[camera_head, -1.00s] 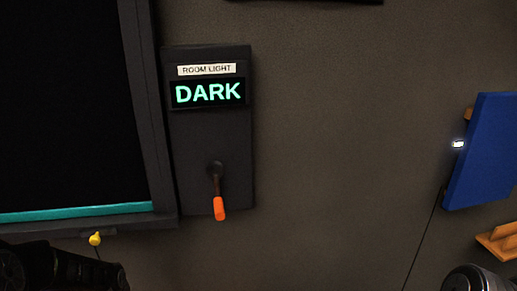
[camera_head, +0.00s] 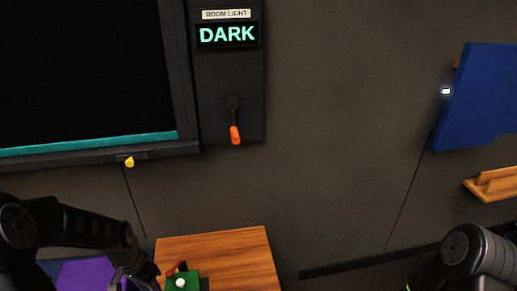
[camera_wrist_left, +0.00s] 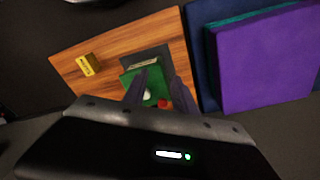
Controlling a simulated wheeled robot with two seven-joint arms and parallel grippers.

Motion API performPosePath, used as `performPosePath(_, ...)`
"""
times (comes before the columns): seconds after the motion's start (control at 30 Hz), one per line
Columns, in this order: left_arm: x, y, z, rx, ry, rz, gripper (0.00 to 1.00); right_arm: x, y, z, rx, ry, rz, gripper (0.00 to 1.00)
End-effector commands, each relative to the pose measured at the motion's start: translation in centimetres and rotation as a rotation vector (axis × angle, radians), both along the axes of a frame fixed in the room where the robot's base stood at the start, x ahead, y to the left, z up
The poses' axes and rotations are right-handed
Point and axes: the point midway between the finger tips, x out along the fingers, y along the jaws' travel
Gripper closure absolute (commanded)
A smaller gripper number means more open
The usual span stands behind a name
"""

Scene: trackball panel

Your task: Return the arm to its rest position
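My left arm comes in from the left in the head view, and its gripper (camera_head: 130,280) is at the bottom edge, left of the green trackball panel (camera_head: 180,283). In the left wrist view the two fingers of my left gripper (camera_wrist_left: 158,82) are apart with nothing held between them. Beyond them lies the green panel (camera_wrist_left: 130,82) with a white ball (camera_wrist_left: 147,95) and a red part (camera_wrist_left: 164,104). My right arm (camera_head: 475,252) shows at the lower right of the head view; its gripper is out of view.
The panel is on a wooden board (camera_head: 230,250); a yellow labelled block (camera_wrist_left: 88,65) is also on it. A purple block (camera_wrist_left: 265,65) is beside the board. On the wall are a ROOM LIGHT unit reading DARK (camera_head: 227,35), its orange-tipped lever (camera_head: 235,134) hanging down, and a blue panel (camera_head: 480,100).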

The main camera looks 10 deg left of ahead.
Motion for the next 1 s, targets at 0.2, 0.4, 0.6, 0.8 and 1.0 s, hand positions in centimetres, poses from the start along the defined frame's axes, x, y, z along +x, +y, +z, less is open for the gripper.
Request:
performPosePath(0.2,2.0,-2.1,-1.3,-0.038,-0.105,0.121,0.67,-0.1,0.0,0.0,0.0,0.001,0.0,0.51)
performPosePath(0.4,2.4,-8.1,-4.9,-0.132,-0.174,0.26,0.67,-0.1,0.0,0.1,0.0,0.001,0.0,0.51)
performPosePath(0.6,-1.5,-17.3,-10.0,-0.251,-0.149,0.395,0.67,-0.1,0.0,0.2,0.0,0.001,0.0,0.51)
performPosePath(0.8,-10.3,-25.7,-13.7,-0.314,-0.008,0.426,0.67,-0.1,0.0,0.4,0.0,0.001,0.0,0.51)
performPosePath(1.0,-14.7,-28.6,-14.8,-0.326,0.091,0.37,0.67,-0.1,0.0,0.5,0.0,0.001,0.0,0.51)
